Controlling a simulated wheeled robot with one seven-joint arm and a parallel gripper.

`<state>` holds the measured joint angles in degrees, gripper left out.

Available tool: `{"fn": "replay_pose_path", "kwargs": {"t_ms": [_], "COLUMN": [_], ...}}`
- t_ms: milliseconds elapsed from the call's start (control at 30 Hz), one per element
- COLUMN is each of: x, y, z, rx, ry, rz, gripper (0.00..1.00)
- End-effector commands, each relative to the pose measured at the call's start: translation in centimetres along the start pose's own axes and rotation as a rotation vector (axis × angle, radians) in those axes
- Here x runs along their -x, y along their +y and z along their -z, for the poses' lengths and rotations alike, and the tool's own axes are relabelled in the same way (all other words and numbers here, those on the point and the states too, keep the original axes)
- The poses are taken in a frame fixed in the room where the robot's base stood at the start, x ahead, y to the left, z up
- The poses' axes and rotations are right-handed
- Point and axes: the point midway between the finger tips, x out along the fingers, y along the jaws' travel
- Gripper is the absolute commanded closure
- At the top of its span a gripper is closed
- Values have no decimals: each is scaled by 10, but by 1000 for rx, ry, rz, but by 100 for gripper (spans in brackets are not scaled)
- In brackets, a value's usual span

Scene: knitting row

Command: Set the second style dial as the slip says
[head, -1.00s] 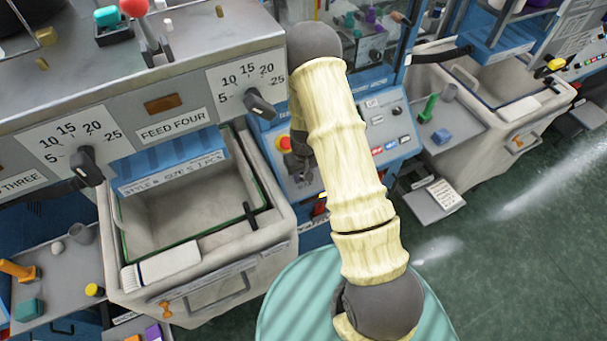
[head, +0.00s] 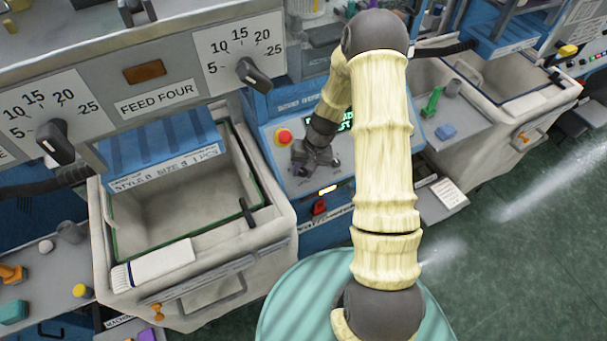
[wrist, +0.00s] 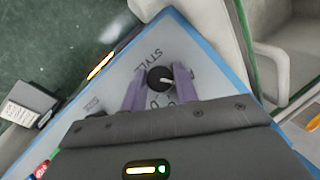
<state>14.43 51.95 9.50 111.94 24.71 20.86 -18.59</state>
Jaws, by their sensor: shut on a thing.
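In the wrist view, a round black dial with a pale pointer mark (wrist: 160,79) sits on a white panel. Printed letters reading "STYL" and what looks like a "0" stand near it. My gripper (wrist: 161,88) has its two purple fingers shut on this dial, one on each side. The pointer mark aims toward the right finger. In the head view my gripper (head: 312,160) is down at the blue-framed control panel (head: 345,190), and the dial is hidden there. A paper strip (head: 170,168) on the bin to the left seems to read "STYLE 8 SIZE 9 1 PCS", in small print.
A red button (head: 283,137) is close left of my gripper. A dark screen with green text (head: 343,119) is partly behind my arm. Feed dials (head: 254,76) stand on the upper left machine. An open bin (head: 275,225) is left. Green floor is clear at right.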

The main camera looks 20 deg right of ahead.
Motion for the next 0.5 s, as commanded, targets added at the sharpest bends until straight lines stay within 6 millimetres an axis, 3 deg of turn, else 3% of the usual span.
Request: {"fn": "replay_pose_path", "kwargs": {"t_ms": [500], "x": [-5], "y": [7], "z": [1], "rx": [-393], "ry": [-15], "rz": [306], "gripper": [93]}}
